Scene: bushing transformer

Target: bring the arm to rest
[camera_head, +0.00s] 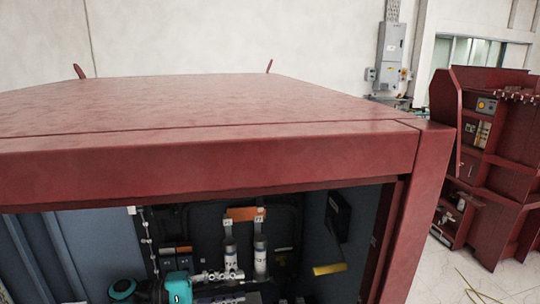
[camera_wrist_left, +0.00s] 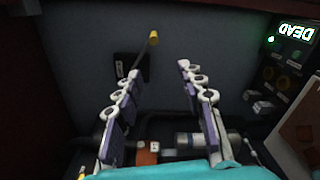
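In the head view my left gripper (camera_head: 222,276) is inside the open front of a red cabinet (camera_head: 215,165), low in the picture, with teal parts of my arm to its left. In the left wrist view the two fingers of my left gripper (camera_wrist_left: 160,72) stand wide apart, with purple pads and nothing between them. A yellow-tipped handle (camera_wrist_left: 152,38) on a dark plate lies beyond the fingertips, apart from them; it also shows in the head view (camera_head: 329,268). My right gripper is not in view.
Two white cylinders (camera_head: 260,256) stand inside behind the gripper. A panel with a green lit display (camera_wrist_left: 295,32) is at the right of the wrist view. The cabinet's top edge and right post (camera_head: 415,210) frame the opening. Another red cabinet (camera_head: 500,150) stands at right.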

